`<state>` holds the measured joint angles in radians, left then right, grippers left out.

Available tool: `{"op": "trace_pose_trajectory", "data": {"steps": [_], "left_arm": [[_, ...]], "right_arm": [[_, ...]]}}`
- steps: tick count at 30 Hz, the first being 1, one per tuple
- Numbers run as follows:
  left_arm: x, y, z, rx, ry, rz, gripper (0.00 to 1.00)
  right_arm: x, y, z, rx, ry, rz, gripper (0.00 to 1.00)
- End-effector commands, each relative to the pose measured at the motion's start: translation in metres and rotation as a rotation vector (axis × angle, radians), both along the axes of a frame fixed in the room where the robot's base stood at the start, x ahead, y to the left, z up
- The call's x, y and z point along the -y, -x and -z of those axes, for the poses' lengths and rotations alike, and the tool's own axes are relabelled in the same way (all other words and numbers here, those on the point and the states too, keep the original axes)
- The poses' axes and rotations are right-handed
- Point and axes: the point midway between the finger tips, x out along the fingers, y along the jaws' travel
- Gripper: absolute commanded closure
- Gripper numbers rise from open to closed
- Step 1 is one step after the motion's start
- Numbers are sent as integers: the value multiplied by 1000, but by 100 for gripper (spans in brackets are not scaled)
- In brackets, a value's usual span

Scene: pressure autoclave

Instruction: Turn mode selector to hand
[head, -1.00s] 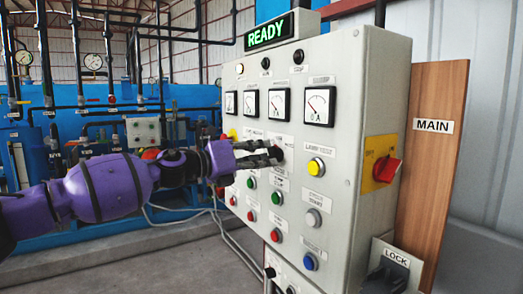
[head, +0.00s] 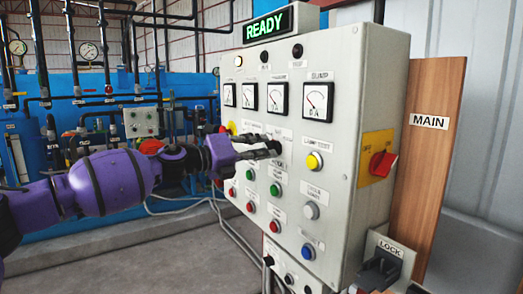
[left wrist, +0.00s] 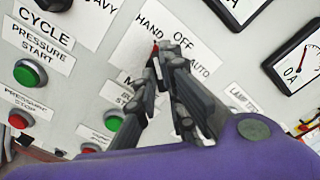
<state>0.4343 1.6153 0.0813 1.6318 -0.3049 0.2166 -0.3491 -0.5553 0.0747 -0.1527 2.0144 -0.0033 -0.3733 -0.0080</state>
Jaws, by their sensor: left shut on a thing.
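The mode selector (head: 278,147) is a small dark knob on the grey panel, mostly hidden by my fingers. In the left wrist view the selector (left wrist: 156,48) shows a dark edge with a red mark between the fingertips. The words HAND, OFF and AUTO stand around it. The red mark points up, towards the HAND side as far as I can tell. My left gripper (head: 272,150) reaches in from the left and is shut on the selector; its fingers also show in the left wrist view (left wrist: 165,68). My right gripper is not in view.
The panel (head: 345,110) carries meters, coloured buttons and a READY display (head: 268,27). A yellow button (head: 314,161) sits right of my fingers. A red main switch (head: 383,163) and a LOCK handle (head: 380,270) stick out at the right.

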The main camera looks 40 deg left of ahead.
Motion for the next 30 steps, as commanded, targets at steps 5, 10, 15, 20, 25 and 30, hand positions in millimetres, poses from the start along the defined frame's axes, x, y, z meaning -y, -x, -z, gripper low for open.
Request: {"op": "trace_pose_trajectory", "data": {"steps": [5,10,15,20,25,30], "left_arm": [[1,0,2,-3,0,2,75],[0,0,1,-1,0,2,72],[0,0,1,-1,0,1,72],[-2,5,2,-3,1,0,72],[-7,17,4,-6,1,1,72],[-13,32,4,-6,1,0,72]], "right_arm": [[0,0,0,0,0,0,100],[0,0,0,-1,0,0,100],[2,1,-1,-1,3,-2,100],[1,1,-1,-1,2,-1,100],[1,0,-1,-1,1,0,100],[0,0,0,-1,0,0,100]]}}
